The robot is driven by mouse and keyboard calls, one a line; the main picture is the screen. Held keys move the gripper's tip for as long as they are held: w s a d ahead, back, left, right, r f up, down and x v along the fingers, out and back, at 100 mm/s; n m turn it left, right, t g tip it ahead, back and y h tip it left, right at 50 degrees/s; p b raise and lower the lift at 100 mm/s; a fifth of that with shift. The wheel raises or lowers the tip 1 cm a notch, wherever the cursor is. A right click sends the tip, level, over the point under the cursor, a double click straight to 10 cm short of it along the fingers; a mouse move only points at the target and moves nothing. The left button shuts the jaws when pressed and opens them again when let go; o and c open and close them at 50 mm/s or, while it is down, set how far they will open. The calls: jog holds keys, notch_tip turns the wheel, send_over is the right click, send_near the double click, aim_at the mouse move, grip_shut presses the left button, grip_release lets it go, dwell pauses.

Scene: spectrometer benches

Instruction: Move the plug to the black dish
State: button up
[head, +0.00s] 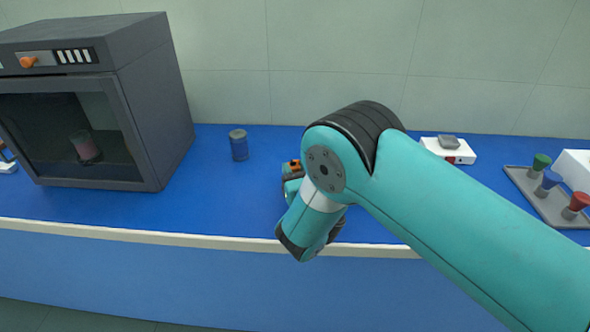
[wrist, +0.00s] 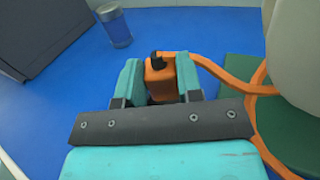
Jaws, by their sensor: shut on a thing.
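The plug (wrist: 160,80) is an orange block with a black tip and an orange cable. My gripper (wrist: 160,72) is shut on it, with a teal finger on each side, in the wrist view. The cable runs from the plug to the right and loops down beside a green patch. In the head view only a small orange part of the plug (head: 295,162) shows past my wrist, above the blue bench. I cannot make out the black dish in either view; my arm hides part of the bench.
A blue jar with a grey lid (head: 239,145) stands left of my gripper. A dark oven-like cabinet (head: 150,110) fills the left. A white device (head: 463,152) and a grey rack (head: 540,200) with coloured-top vials are at right. A large pale rounded body (wrist: 298,60) is close on the right.

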jog(key=shift+r, duration=0.15)
jog(key=shift+r+p, duration=0.65)
jog(key=shift+r, duration=0.05)
jog(key=shift+f, duration=0.1)
dwell(0.4)
jog(key=o, duration=0.7)
